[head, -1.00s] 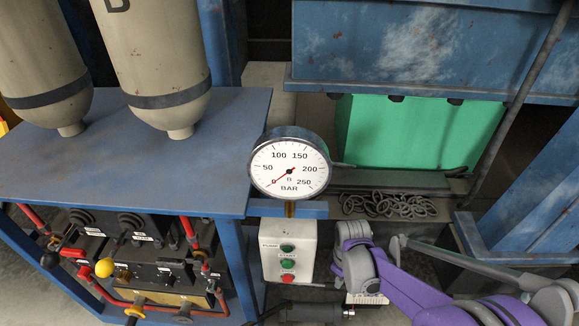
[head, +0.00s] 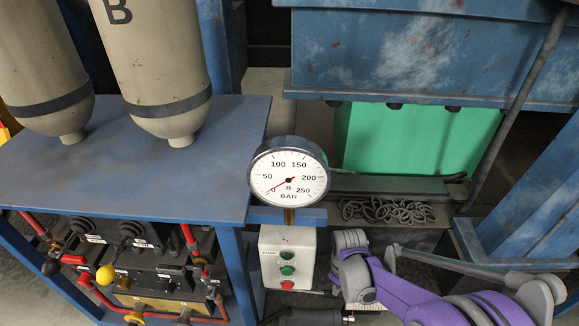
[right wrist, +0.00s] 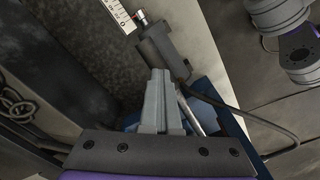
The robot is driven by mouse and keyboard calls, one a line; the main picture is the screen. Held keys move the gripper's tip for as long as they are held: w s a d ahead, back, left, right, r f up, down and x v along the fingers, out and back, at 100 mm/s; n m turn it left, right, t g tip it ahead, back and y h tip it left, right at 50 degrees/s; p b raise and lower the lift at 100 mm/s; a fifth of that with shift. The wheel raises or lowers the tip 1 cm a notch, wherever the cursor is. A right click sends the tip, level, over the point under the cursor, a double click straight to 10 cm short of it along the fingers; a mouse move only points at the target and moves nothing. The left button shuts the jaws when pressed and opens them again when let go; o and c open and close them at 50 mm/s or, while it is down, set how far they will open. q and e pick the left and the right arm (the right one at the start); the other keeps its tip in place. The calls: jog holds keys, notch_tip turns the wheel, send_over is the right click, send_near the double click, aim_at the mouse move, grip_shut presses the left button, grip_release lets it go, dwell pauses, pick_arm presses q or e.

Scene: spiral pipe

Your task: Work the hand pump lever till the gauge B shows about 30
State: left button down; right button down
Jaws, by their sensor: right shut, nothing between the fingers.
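Gauge B (head: 289,172) is a round white dial in the head view, with its red needle pointing lower left, at or very near 0. My right gripper (right wrist: 157,76) is shut and empty in the right wrist view. A thin grey rod (right wrist: 191,113) lies just right of its fingers; I cannot tell whether this is the pump lever or whether it touches them. A dark grey cylindrical body (right wrist: 165,48) with a hose is just beyond the fingertips. In the head view my right wrist is right of the gauge's post, and its fingers are hidden. My left gripper is out of view.
A button box (head: 287,257) hangs below the gauge. A blue bench (head: 130,170) carries two grey cylinders, with valves and red hoses below. Behind are a green box (head: 418,138) and a chain heap (head: 388,211). A black cylinder (head: 310,316) lies at the bottom edge.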

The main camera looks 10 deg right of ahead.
notch_tip(320, 180, up, 8)
jog(key=p, duration=0.5)
jog(key=shift+d+f, duration=0.15)
jog(key=shift+f, duration=0.1)
dwell(1.7)
jog(key=shift+f+b, duration=2.3)
jog(key=shift+f, duration=1.05)
